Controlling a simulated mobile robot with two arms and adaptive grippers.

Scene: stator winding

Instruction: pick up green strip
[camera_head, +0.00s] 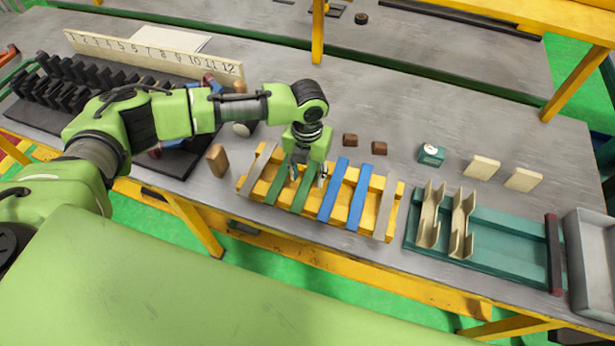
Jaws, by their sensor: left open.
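Two green strips lie across a yellow wooden rack (393,221) on the grey bench: a left green strip (275,190) and a right green strip (304,196). Their upper parts are partly hidden by my left gripper. My left gripper (308,178) points down over the rack, with its fingers apart, at the upper part of the right green strip. I cannot tell whether the fingers touch it. My right gripper is not in view.
Beside the green strips are blue strips (333,189) and grey strips (385,208). A wooden block (217,160) stands left of the rack. A teal tray (490,250) with wooden holders is at the right. A numbered board (150,55) stands at the back left.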

